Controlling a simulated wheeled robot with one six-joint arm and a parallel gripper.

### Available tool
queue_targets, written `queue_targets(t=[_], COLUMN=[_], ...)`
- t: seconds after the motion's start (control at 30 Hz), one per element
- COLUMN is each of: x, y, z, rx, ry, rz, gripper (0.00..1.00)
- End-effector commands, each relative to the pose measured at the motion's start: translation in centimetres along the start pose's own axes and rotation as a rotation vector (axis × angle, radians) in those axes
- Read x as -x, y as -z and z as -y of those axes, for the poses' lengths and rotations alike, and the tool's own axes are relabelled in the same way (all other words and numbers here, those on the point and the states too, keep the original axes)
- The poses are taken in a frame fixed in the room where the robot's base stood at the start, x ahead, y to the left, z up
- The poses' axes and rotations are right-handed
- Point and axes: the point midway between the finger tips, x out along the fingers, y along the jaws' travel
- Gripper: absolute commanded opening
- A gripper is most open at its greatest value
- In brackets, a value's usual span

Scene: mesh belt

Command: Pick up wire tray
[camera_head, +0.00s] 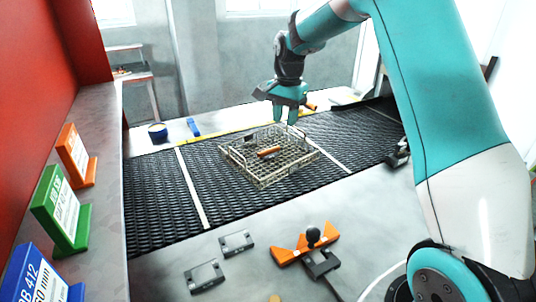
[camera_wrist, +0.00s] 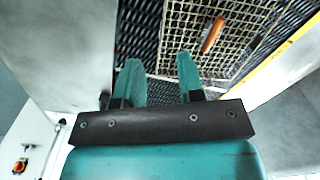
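The wire tray (camera_head: 250,168) lies on the black mesh belt (camera_head: 150,200) in the head view, a square open basket of wire grid. An orange-brown bar-shaped item (camera_head: 268,152) lies inside it. My gripper (camera_head: 286,118) hangs fingers down over the tray's far right part, with a gap between its two teal fingers. In the wrist view my gripper (camera_wrist: 186,62) shows both fingers apart with nothing seen between them. There the tray's mesh (camera_wrist: 180,35) lies beyond the fingertips, with the orange item (camera_wrist: 213,35) in it. I cannot tell whether a finger touches the rim.
Pale strips (camera_head: 192,190) cross the belt. On the near ledge are an orange fixture with a black knob (camera_head: 312,236) and two small grey plates (camera_head: 236,243). Green (camera_head: 62,208), orange and blue sign blocks stand at left. A blue round container (camera_head: 158,131) sits on the far ledge.

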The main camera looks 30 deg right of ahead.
Motion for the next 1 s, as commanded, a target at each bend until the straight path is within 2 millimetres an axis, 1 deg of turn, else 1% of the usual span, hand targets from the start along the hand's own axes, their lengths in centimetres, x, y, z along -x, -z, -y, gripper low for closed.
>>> queue_targets(t=[0.03, 0.1, 0.2, 0.23, 0.37, 0.7, 0.8, 0.9, 1.0], x=[-1.1, -2.0, -2.8, -3.0, -4.6, -12.0, -13.6, -14.6, -15.1], y=[2.4, 4.5, 6.2, 6.4, 6.6, 6.5, 6.6, 6.7, 6.7], z=[-0.1, -0.2, -0.4, -0.4, -0.5, -0.8, -0.8, -0.8, -0.8], rx=[-0.097, -0.201, -0.284, -0.297, -0.310, -0.304, -0.303, -0.303, -0.303], ry=[-0.014, -0.026, -0.036, -0.037, -0.041, -0.042, -0.039, -0.038, -0.037], rz=[-0.005, -0.014, -0.020, -0.021, -0.021, -0.019, -0.021, -0.022, -0.023], gripper=[0.35, 0.35, 0.35, 0.35, 0.35, 0.35, 0.35, 0.35, 0.35])
